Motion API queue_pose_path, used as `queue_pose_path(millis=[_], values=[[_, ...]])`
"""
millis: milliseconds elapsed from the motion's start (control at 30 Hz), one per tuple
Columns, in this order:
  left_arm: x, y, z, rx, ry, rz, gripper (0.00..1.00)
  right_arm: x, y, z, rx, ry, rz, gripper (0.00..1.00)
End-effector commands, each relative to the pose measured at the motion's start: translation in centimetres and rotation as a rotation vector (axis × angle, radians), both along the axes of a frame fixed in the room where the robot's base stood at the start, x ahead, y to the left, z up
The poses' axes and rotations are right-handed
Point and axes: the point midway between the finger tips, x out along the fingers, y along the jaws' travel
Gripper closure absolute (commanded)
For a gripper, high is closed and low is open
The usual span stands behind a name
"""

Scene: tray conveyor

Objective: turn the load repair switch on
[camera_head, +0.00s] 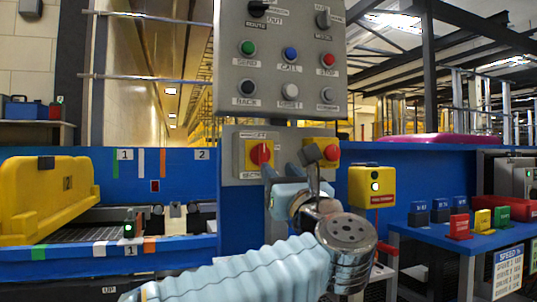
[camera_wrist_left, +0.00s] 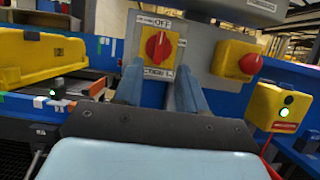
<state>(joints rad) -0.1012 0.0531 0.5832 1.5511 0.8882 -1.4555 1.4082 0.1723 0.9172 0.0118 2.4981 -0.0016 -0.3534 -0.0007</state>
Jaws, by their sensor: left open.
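The left red switch (camera_head: 260,154) has small labels, too blurred to read fully. In the left wrist view this switch (camera_wrist_left: 158,46) has its handle about upright, with "OFF" printed above it. I cannot read which is load repair. My left gripper (camera_head: 301,163) is open and empty, its fingertips (camera_wrist_left: 158,80) either side of and below the left switch.
A grey button panel (camera_head: 268,72) stands above the switches. A yellow box with a green light (camera_head: 373,186) is to the right. A blue table (camera_head: 470,238) with coloured blocks is further right. A yellow tray (camera_head: 45,200) sits on the conveyor at left.

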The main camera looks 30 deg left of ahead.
Motion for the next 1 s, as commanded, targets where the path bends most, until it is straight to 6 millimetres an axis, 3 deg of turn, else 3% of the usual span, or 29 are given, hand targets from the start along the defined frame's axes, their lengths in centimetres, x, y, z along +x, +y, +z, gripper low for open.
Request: queue_pose_path(millis=[133,333,800,1000], values=[[2.1,2.6,1.5,-0.001,0.0,0.004,0.6,0.0,0.0,0.8,0.0,0.001,0.0,0.57],[4.3,5.0,2.8,0.0,0.001,0.001,0.6,0.0,0.0,1.4,0.0,0.002,0.002,0.57],[5.3,6.1,3.3,0.001,0.002,0.0,0.6,-0.1,0.0,1.6,0.001,0.003,0.002,0.57],[5.2,6.1,3.3,0.001,0.002,0.0,0.9,-0.1,0.0,1.6,0.001,0.003,0.002,0.57]])
